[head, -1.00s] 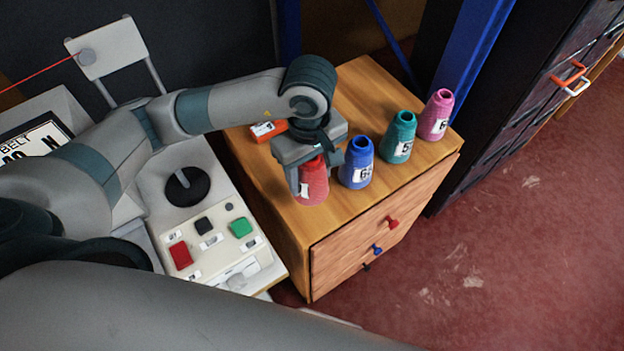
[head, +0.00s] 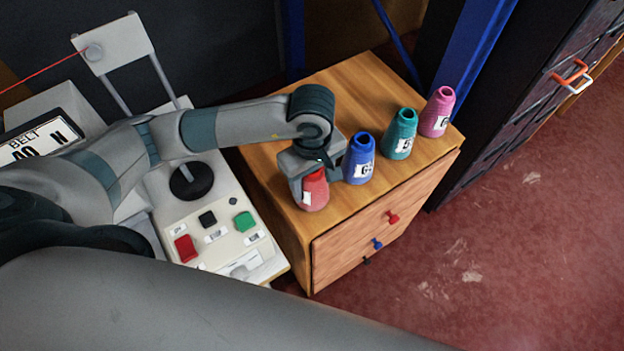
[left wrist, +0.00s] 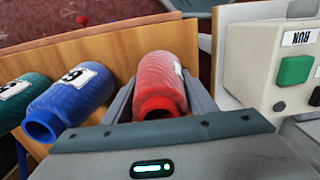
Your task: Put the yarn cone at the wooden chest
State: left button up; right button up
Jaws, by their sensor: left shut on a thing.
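A red yarn cone (head: 315,193) is upright at the front left corner of the wooden chest (head: 345,90). My left gripper (head: 311,181) is above it with its fingers down on both sides, shut on the cone. In the left wrist view the red cone (left wrist: 161,82) lies between the two grey fingers. I cannot tell whether its base touches the chest top. A blue cone (head: 359,160), a teal cone (head: 400,135) and a pink cone (head: 437,113) stand in a row to its right on the chest. My right gripper is out of view.
A control panel (head: 215,236) with red, black and green buttons stands left of the chest. A dark cabinet (head: 500,140) and blue post (head: 470,60) stand to the right. The blue cone is close beside my gripper. The back of the chest top is clear.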

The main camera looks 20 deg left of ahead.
pick_arm(q)
jog(key=shift+f, duration=0.15)
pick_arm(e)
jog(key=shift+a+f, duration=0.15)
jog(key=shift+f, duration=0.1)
pick_arm(q)
jog(key=o, duration=1.3)
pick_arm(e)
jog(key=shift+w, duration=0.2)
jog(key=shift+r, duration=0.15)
pick_arm(q)
jog(key=shift+r, duration=0.35)
notch_tip(320, 180, up, 12)
jog(key=b, duration=0.3)
jog(key=shift+f, duration=0.2)
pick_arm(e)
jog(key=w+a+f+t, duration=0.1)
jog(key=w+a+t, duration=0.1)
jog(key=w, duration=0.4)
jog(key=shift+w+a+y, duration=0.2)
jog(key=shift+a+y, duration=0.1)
